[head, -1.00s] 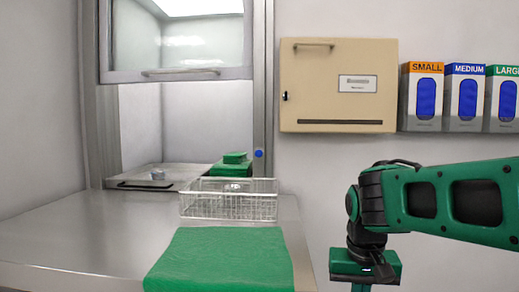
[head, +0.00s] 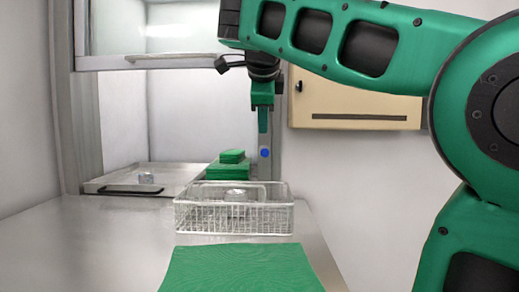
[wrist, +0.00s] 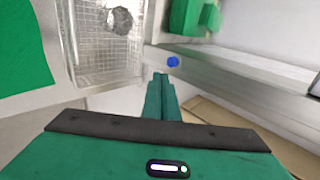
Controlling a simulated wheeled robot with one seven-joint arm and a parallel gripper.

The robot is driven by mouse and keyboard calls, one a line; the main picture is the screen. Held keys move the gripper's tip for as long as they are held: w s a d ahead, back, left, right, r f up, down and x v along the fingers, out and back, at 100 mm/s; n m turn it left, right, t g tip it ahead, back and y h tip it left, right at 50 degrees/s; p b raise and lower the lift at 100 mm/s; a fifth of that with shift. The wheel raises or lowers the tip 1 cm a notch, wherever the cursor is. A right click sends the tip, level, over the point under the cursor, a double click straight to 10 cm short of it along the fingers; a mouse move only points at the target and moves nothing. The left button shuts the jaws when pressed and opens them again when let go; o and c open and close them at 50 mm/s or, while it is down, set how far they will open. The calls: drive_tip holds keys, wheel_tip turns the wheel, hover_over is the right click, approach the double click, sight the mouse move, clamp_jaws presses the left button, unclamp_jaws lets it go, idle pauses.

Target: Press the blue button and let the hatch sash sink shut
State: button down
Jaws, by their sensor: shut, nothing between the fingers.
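The blue button (head: 265,153) sits on the right-hand metal post of the hatch frame; it also shows in the wrist view (wrist: 173,61). My gripper (head: 263,130) is shut and empty, pointing down just beside and above the button in the head view. In the wrist view its fingertips (wrist: 160,77) are close to the button, with a small gap in the picture; whether they touch cannot be told. The hatch sash (head: 150,62), a framed glass pane with a bar handle along its lower edge, is raised, with the opening clear below it.
A wire basket (head: 235,215) holding a metal item stands on the steel counter (head: 80,240) below the post. A green cloth (head: 240,268) lies in front. Inside the hatch are a tray (head: 110,186) and stacked green packs (head: 230,165). A beige cabinet (head: 360,112) hangs at right.

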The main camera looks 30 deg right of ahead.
drive_tip(key=shift+d, duration=0.1)
approach(264, 154)
wheel_tip(264, 154, down, 4)
drive_tip(key=shift+w+d, duration=0.55)
drive_tip(key=shift+w, duration=0.2)
drive_tip(key=shift+w+d, duration=0.6)
drive_tip(key=shift+w, duration=0.2)
